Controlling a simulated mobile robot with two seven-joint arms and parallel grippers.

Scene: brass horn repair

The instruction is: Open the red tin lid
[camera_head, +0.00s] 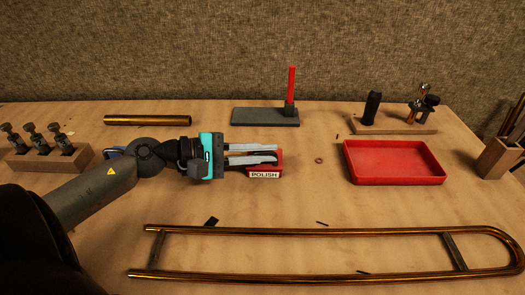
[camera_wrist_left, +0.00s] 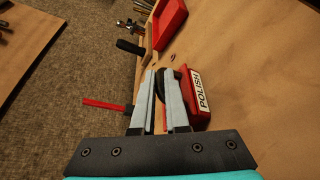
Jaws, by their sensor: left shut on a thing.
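The red tin (camera_head: 264,175) with a white POLISH label stands mid-bench and also shows in the left wrist view (camera_wrist_left: 200,92). My left gripper (camera_head: 276,153) reaches over it from the left, its two pale fingers lying level across the tin's top. It is shut on the tin's lid, which the fingers mostly hide. In the left wrist view, the fingers (camera_wrist_left: 161,74) lie along the tin's side, with a dark rounded edge by the right fingertip. Whether the lid is raised cannot be told. My right gripper is not in view.
A red tray (camera_head: 394,178) lies to the right. A long brass slide (camera_head: 320,231) lies in front. A wooden rack (camera_head: 48,158) is at left. Bench around the small ring (camera_head: 319,160) is mostly clear.

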